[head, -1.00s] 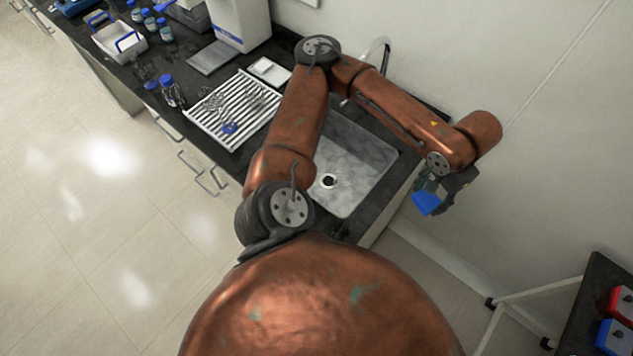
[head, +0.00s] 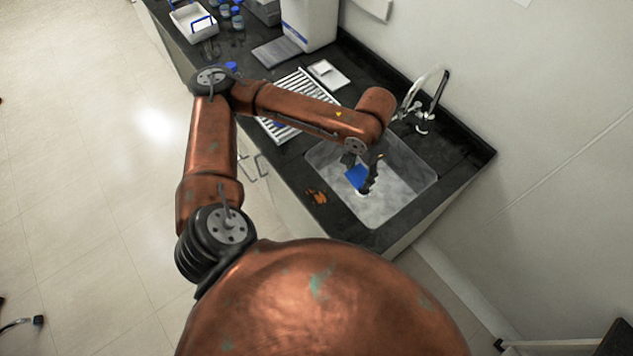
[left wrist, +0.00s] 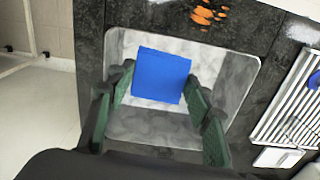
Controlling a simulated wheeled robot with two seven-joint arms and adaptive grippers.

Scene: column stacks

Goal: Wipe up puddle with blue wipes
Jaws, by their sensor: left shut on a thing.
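My left gripper (head: 363,176) is shut on a blue wipe (head: 356,175) and holds it over the sink (head: 405,195). In the left wrist view the wipe (left wrist: 161,75) hangs flat between the green-sided fingers, with the sink basin (left wrist: 225,72) behind it. An orange puddle (head: 316,196) of several splotches lies on the black counter by the sink's near left edge, left of the wipe and apart from it. The puddle also shows at the top of the left wrist view (left wrist: 203,16). My right gripper is not in view.
A tap (head: 424,110) stands behind the sink. A striped drying rack (head: 296,92) and a white dish (head: 328,74) lie on the counter beyond it. A white machine (head: 309,24) and a tray (head: 194,22) are farther back. The counter immediately around the puddle looks clear.

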